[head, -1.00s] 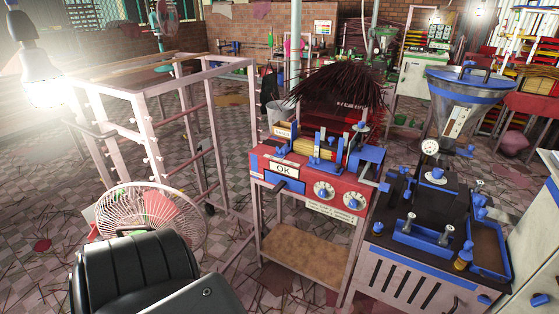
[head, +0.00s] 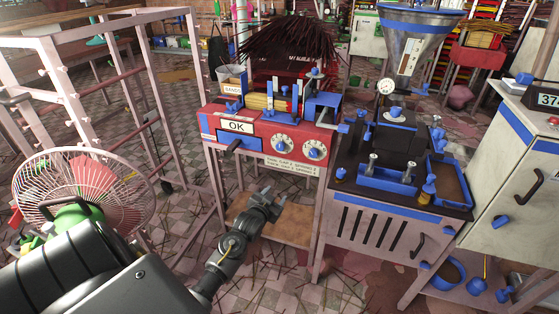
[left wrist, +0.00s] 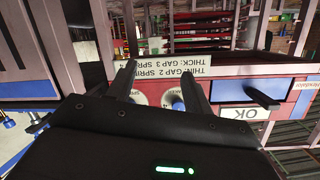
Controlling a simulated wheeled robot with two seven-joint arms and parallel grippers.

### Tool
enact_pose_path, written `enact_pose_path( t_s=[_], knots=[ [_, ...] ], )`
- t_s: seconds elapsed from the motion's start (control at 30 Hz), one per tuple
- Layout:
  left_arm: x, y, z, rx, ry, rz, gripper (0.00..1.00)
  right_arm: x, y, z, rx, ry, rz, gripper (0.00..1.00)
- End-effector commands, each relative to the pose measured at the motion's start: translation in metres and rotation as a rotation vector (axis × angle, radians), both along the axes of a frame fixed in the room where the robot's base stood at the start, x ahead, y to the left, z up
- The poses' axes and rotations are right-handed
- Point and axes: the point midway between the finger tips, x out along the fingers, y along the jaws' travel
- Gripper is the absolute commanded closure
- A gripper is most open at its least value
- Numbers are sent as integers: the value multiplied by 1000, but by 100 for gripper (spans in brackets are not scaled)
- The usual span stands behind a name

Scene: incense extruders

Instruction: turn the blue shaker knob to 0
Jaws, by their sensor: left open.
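A red machine (head: 225,122) with an "OK" sign stands on a frame ahead. Its front has two round white dials, a left dial (head: 283,144) and a right dial (head: 315,149). The left wrist view shows the machine upside down, with a blue knob (left wrist: 178,104) on one dial, partly behind a finger. My right gripper is out of view.
A blue-trimmed machine with a hopper (head: 408,50) stands to the right. A white cabinet (head: 515,190) with a blue knob (head: 501,221) is at far right. A wire fan (head: 90,185) and metal frame are left. A black handle (head: 231,145) sticks out left of the dials.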

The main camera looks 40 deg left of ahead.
Motion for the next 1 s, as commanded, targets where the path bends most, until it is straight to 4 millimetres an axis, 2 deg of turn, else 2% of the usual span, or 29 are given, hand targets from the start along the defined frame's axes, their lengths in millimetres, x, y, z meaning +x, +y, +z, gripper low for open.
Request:
enact_pose_path(
  t_s=[0.03,0.13,0.2,0.3,0.47,0.57,1.0],
  knots=[
    [6,10,29,25,-73,14,49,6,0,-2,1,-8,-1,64],
    [8,23,80,62,-169,36,49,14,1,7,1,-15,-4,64],
    [7,28,102,79,-209,45,49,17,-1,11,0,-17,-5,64],
    [6,30,117,91,-236,51,49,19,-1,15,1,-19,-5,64],
    [9,32,120,92,-239,51,49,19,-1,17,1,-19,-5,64],
    [18,35,119,91,-238,52,49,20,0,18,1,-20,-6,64],
    [90,61,118,89,-236,53,49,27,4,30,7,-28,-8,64]
  ],
)
